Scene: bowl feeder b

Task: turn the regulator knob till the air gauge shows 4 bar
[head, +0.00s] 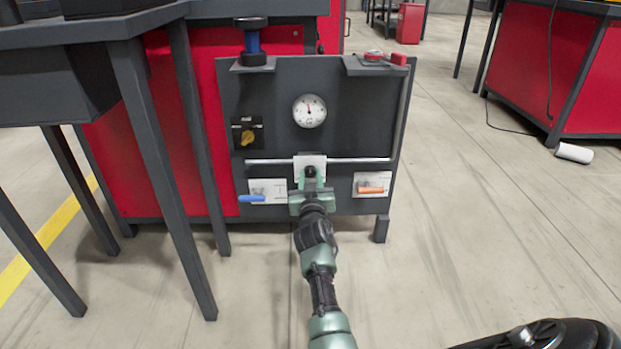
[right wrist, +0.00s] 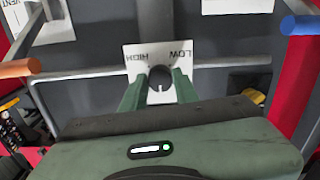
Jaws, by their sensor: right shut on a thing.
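The air gauge (head: 309,111) is a round white dial on the dark grey panel (head: 359,115). Its needle points about straight up; the numbers are too small to read. The regulator knob (head: 310,171) is small and dark, in front of a white plate (head: 309,160) below the gauge. In the right wrist view the knob (right wrist: 160,76) sits between the fingers, and the plate (right wrist: 134,58) reads HIGH and LOW, upside down. My right gripper (right wrist: 157,88) is shut on the knob; it also shows in the head view (head: 310,187). My left gripper is out of view.
A blue handle (head: 251,199) is left of the right gripper and an orange handle (head: 371,190) right of it. A yellow rotary switch (head: 247,137) is at the panel's left. A pipe (head: 350,160) crosses the panel.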

